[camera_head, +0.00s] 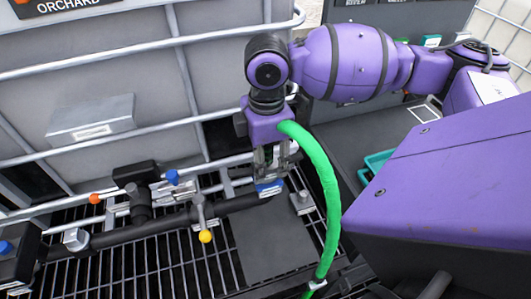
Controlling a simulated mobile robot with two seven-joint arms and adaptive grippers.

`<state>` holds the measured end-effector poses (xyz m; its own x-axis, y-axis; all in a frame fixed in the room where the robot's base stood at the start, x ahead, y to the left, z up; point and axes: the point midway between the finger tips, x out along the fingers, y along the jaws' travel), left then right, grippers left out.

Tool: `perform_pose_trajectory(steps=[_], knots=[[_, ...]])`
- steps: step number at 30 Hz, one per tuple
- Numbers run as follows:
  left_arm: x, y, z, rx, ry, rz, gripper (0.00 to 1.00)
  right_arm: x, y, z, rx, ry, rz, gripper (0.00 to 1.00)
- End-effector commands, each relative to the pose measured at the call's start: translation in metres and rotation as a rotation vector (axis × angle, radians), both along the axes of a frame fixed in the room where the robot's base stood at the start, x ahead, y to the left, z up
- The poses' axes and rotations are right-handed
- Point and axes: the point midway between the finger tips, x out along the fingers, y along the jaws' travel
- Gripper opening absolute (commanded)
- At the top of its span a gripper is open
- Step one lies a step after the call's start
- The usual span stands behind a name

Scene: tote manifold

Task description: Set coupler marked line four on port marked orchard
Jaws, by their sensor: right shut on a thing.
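My right gripper (272,168) points down in the middle of the picture, below its purple wrist. It is shut on a coupler (268,187) that shows a blue part just under the fingers. Most of the coupler is hidden by the fingers, and no line marking is readable. An ORCHARD sign (68,5) is on the tote at top left. My left gripper is not in view.
The caged grey tote (100,55) stands behind the pipe. A dark plate (265,240) lies on the grating (165,260). A teal tray (376,163) is to the right.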

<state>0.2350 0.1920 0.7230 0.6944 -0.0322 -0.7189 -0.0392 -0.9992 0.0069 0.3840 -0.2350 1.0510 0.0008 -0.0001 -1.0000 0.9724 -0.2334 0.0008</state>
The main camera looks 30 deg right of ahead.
Motion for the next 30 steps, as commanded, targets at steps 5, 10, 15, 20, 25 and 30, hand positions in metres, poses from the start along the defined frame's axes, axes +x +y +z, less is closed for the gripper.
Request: perform_pose_trajectory(steps=[5, 10, 15, 20, 25, 30], knots=[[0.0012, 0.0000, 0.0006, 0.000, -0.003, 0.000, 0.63, 0.0001, 0.0001, -0.0032, 0.000, -0.001, 0.000, 0.04], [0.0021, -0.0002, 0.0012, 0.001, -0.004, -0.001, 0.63, 0.0002, 0.0001, -0.0034, 0.001, -0.002, 0.000, 0.04], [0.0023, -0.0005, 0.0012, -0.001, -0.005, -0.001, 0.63, 0.0002, 0.0001, -0.0032, 0.001, -0.002, 0.000, 0.49], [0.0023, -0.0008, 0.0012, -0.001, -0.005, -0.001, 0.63, 0.0002, 0.0001, -0.0034, 0.001, -0.001, 0.000, 0.64], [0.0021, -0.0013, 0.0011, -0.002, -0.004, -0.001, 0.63, 0.0001, 0.0001, -0.0035, 0.000, -0.001, 0.000, 0.64], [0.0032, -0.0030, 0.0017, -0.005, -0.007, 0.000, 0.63, 0.0006, 0.0001, 0.0015, 0.001, -0.002, 0.000, 0.64]])
